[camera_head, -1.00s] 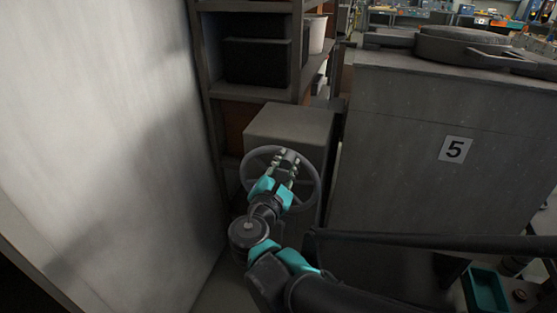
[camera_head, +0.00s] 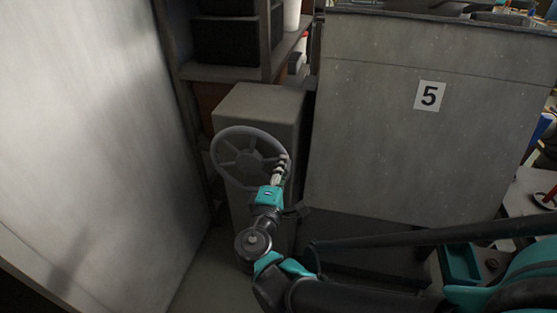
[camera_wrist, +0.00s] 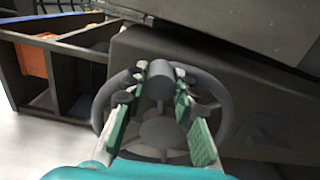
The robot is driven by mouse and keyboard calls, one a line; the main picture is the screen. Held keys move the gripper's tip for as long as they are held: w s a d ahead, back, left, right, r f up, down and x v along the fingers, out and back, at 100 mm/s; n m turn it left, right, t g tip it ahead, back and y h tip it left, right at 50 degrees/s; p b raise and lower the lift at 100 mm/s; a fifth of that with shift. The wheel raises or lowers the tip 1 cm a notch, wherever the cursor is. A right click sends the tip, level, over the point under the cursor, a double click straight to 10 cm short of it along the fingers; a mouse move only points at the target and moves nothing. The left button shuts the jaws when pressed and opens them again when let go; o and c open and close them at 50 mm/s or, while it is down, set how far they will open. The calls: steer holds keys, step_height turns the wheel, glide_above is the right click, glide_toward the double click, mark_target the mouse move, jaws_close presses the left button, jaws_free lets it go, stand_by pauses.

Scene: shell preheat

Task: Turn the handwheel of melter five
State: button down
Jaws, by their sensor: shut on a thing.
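The handwheel (camera_head: 226,138) is a grey spoked wheel on the front of a grey box-shaped housing (camera_head: 262,100), left of melter five (camera_head: 370,130), which carries a "5" label. My gripper (camera_head: 281,165) is at the right side of the wheel's rim in the head view. In the wrist view the handwheel (camera_wrist: 226,130) lies behind my gripper (camera_wrist: 160,92), and its fingers stand on either side of a dark grey cylindrical part (camera_wrist: 159,80) at the rim. The gripper is shut on this part. The exact finger contacts are small and partly hidden.
A large pale panel (camera_head: 80,130) stands close on the left. A shelf (camera_head: 222,72) with black bins (camera_head: 225,40) is behind the housing. A teal tray (camera_head: 460,263) lies at the lower right. A narrow floor strip (camera_head: 205,275) is bare beside the panel.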

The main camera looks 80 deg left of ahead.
step_height(320, 180, down, 9)
steer(key=m, duration=0.9)
steer(key=shift+s+a, duration=0.15)
steer(key=shift+s, duration=0.3)
steer(key=c, duration=1.2)
jaws_free()
steer(key=v, duration=1.2)
